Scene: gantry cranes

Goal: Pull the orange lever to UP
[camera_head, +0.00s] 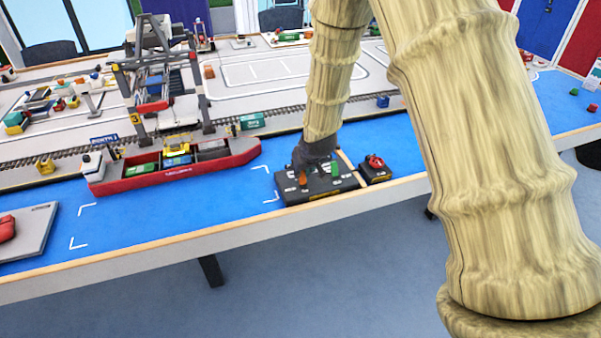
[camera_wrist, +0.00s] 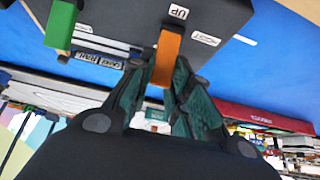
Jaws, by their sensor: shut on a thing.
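The orange lever (camera_wrist: 166,58) stands on a dark control box, and the white UP label (camera_wrist: 179,12) is beside its base in the wrist view. My gripper (camera_wrist: 163,80) is shut on the orange lever, with a dark green finger on each side of it. In the head view the lever (camera_head: 303,178) shows small below my gripper (camera_head: 309,164), at the left part of the control box (camera_head: 318,192). A green lever (camera_wrist: 61,24) stands on the same box, to the left in the wrist view. The lever's exact setting is hard to tell.
A small box with a red knob (camera_head: 375,163) stands just right of the control box. A red toy ship (camera_head: 180,172) with containers lies to the left, below a gantry crane (camera_head: 160,80). Blue table surface (camera_head: 170,215) is free between the box and a grey pad (camera_head: 30,235).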

